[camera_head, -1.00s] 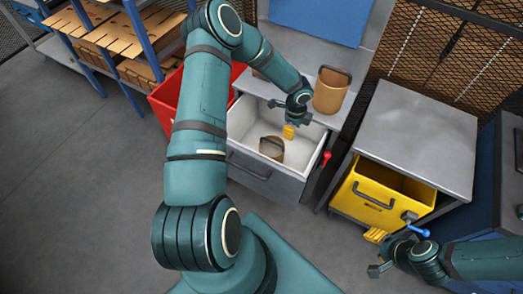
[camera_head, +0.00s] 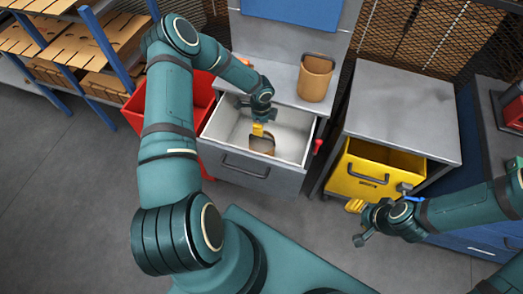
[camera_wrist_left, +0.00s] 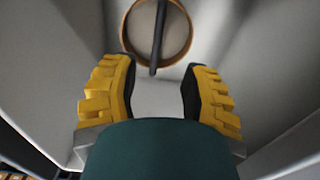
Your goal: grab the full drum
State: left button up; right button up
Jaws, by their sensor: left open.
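A small brown drum (camera_head: 262,146) with a dark handle is inside the open white drawer (camera_head: 225,122). In the left wrist view the drum (camera_wrist_left: 177,42) shows from above as a round tan rim, its dark handle across the middle. My left gripper (camera_head: 258,130) is over the drawer, beside the small drum. Its yellow fingers (camera_wrist_left: 157,95) are apart and empty. My right gripper (camera_head: 357,222) is near the yellow bin, partly hidden.
A red bin (camera_head: 135,108) stands left of the drawer. A yellow bin (camera_head: 370,182) sits under a grey table (camera_head: 400,110) at right. A red handle (camera_head: 318,146) sticks out at the drawer's right. Shelving with cardboard (camera_head: 70,50) is at far left. The floor at left is clear.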

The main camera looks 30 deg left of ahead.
aim_at(262, 138)
pick_arm(q)
notch_tip(262, 138, down, 3)
jog(key=shift+r, duration=0.1)
jog(key=f, duration=0.4)
jog(key=shift+s+d+f, duration=0.15)
jog(key=shift+d+f, duration=0.15)
jog(key=shift+f, duration=0.3)
jog(key=shift+f+b, duration=0.25)
jog(key=shift+b, duration=0.35)
grip_shut()
dwell(0.3)
